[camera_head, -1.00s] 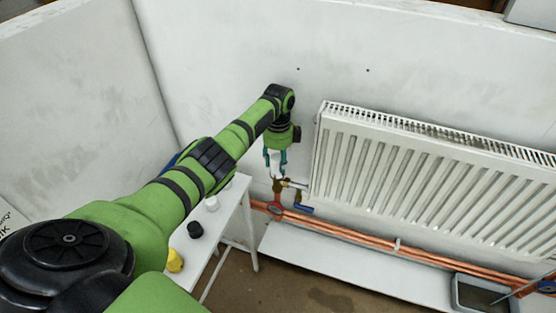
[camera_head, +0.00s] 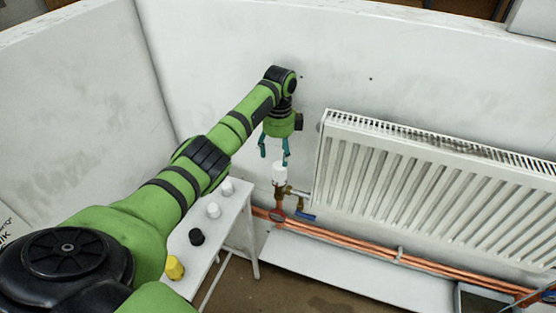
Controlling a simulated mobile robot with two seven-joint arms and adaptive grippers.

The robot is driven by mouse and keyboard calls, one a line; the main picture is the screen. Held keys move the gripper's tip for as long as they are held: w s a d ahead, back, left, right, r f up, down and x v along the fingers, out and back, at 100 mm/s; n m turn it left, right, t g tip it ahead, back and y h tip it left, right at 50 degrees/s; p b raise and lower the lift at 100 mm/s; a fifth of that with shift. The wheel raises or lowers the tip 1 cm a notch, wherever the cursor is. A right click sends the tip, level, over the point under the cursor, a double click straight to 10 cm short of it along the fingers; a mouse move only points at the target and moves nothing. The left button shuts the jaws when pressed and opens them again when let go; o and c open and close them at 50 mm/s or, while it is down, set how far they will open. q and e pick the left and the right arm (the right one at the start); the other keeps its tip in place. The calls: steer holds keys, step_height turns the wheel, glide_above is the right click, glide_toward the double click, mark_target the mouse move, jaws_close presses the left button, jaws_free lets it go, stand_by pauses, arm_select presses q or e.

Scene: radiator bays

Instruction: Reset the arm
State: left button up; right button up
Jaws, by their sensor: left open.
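My left gripper (camera_head: 274,157) hangs from the green arm that comes in from the left. Its two teal fingers are apart, with nothing seen between them. A white valve head (camera_head: 279,174) stands upright just below the fingertips, on the brass valve (camera_head: 280,194) at the radiator's lower left corner. In this view I cannot tell whether a finger still overlaps the head's top. My right gripper is not in view.
The white radiator (camera_head: 420,185) hangs on the right wall. Copper pipes (camera_head: 350,252) run below it. A narrow white table (camera_head: 213,238) holds two white caps (camera_head: 213,210), a black cap (camera_head: 196,237) and a yellow cap (camera_head: 175,268). The wall above the gripper is clear.

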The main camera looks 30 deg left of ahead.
arm_select(q)
steer(key=shift+r, duration=0.3)
